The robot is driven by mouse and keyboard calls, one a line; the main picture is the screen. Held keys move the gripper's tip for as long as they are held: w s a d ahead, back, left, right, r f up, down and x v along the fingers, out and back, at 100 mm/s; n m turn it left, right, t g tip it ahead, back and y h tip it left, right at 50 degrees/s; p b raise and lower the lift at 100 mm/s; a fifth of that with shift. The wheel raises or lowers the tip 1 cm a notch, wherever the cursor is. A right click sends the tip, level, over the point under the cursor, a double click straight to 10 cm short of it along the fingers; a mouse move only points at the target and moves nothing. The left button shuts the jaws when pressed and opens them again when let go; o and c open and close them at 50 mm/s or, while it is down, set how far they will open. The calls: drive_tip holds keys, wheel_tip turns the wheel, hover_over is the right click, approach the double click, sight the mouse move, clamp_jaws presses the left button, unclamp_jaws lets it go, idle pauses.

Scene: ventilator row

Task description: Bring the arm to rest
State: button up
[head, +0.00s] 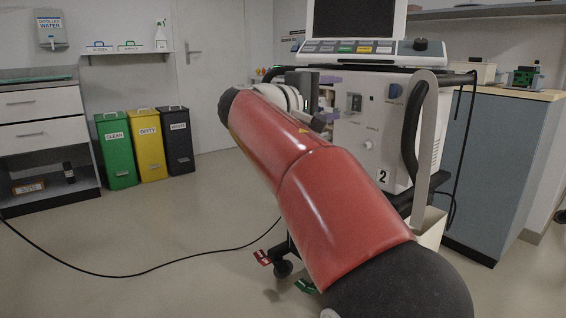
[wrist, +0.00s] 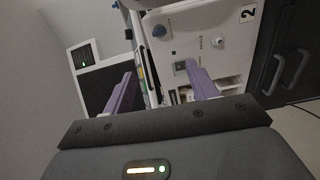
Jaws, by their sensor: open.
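My arm, with red links, reaches from the lower right of the head view up to the middle. My gripper (head: 332,98) is at its far end, in front of the ventilator (head: 372,125) marked 2, and is partly hidden by my wrist. In the wrist view my gripper (wrist: 160,70) shows two purple fingers spread apart with nothing between them. The ventilator's white front panel (wrist: 215,28) is beyond the fingers there, with a blue knob and the number 2. I cannot tell the exact gap between fingertips and panel.
A blue-grey cabinet (head: 500,170) is at right. Green, yellow and black bins (head: 150,150) stand back left. A black cable (head: 130,274) crosses open floor.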

drive_tip(key=s+d+f+m+g+y, duration=0.1)
drive_tip(key=s+d+f+g+y, duration=0.15)
drive_tip(key=s+d+f, duration=0.45)
drive_tip(key=s+d+f+m+g+y, duration=0.1)
drive_tip(key=s+d+f+g+y, duration=0.1)
drive_tip(key=s+d+f+y, duration=0.45)
drive_tip(key=s+a+f+m+g+y, duration=0.1)
drive_tip(key=s+a+f+m+y, duration=0.25)
drive_tip(key=s+f, duration=0.65)
drive_tip(key=s+a+f+m+y, duration=0.2)
drive_tip(key=s+a+f, duration=0.2)
drive_tip(key=s+f, duration=0.6)
wheel_tip(320, 180, up, 12)
drive_tip(key=w+p, duration=0.1)
drive_tip(key=p, duration=1.1)
drive_tip(key=shift+f, duration=0.25)
drive_tip(key=shift+h, duration=0.25)
